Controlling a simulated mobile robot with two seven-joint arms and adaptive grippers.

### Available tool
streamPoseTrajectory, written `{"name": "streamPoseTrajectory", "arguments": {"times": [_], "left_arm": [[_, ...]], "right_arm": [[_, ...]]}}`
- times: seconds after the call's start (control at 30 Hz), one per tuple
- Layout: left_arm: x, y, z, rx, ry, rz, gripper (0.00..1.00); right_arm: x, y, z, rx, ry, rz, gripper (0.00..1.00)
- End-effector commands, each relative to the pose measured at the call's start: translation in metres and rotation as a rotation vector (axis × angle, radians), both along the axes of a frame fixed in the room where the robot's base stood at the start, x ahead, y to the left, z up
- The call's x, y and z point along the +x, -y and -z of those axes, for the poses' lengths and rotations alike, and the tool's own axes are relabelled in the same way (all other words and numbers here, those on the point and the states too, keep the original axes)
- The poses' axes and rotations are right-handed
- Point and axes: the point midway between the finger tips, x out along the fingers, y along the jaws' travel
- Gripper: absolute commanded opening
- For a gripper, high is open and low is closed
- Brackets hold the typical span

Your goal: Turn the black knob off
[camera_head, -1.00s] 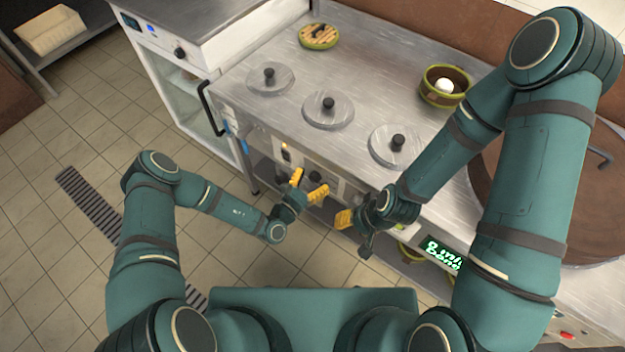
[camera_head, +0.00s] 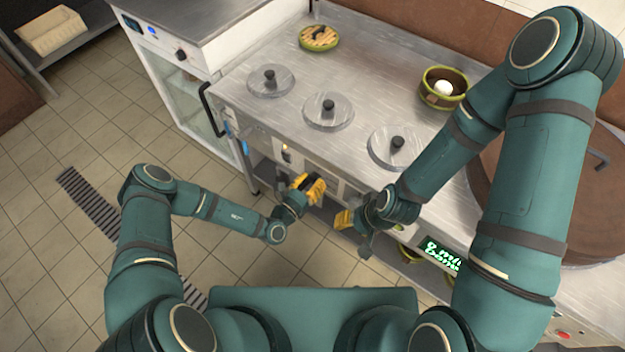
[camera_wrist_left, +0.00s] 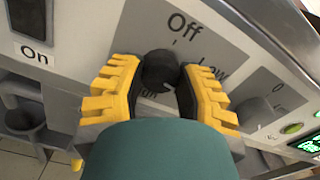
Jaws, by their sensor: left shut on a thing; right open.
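In the head view my left gripper (camera_head: 312,186) is at the counter's front panel and hides the knob. My right gripper (camera_head: 347,222) is open and empty in front of the counter, to the right of the left one.
A switch marked "On" (camera_wrist_left: 34,52) and a green-lit display (camera_head: 441,253) flank the knob.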

Motion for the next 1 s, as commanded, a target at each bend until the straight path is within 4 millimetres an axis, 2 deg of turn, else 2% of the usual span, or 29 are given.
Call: {"name": "streamPoseTrajectory", "arguments": {"times": [0.4,1.0], "left_arm": [[-0.0008,0.0007,0.0002,-0.321,-0.237,-0.001,0.00],[-0.0011,0.0015,-0.0003,-0.781,-0.570,0.000,0.00]], "right_arm": [[-0.0015,-0.0002,-0.0077,0.001,-0.004,0.000,0.47],[-0.0019,-0.0003,-0.0082,0.001,-0.005,-0.001,0.47]]}}
